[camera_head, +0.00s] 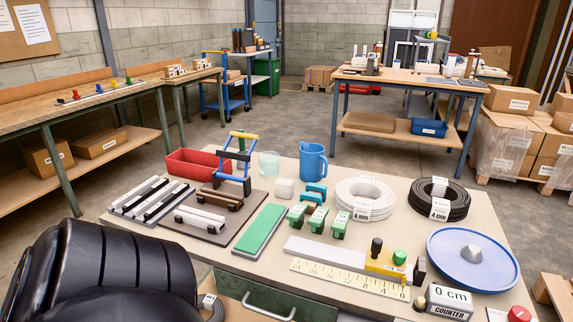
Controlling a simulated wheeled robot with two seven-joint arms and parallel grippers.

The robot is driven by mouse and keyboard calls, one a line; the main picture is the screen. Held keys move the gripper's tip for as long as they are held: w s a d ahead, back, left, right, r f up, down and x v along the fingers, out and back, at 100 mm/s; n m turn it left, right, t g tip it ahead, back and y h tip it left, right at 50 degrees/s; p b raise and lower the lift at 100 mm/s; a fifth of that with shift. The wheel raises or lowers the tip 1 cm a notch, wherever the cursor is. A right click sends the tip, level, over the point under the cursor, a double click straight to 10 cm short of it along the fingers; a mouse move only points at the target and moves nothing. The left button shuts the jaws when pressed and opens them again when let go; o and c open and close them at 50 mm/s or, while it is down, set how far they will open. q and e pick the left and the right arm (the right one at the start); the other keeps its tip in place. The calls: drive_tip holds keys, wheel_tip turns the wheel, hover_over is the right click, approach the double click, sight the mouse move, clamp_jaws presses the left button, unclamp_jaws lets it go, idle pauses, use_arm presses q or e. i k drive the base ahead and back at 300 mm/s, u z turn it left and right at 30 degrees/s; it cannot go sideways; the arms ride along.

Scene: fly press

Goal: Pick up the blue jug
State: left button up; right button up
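The blue jug (312,162) stands upright on the near workbench (262,190), toward its far edge, with its handle on the right side. A clear cup (269,164) stands to its left, apart from it. The jug looks unobstructed. Neither of my grippers shows in this view. A large black ribbed part, which looks like my own arm, fills the lower left corner.
A red bin (205,167), a blue-and-black frame (232,165) and a white cube (284,188) are left of the jug.

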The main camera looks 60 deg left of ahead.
sight(313, 159)
drive_tip(key=u, duration=2.4)
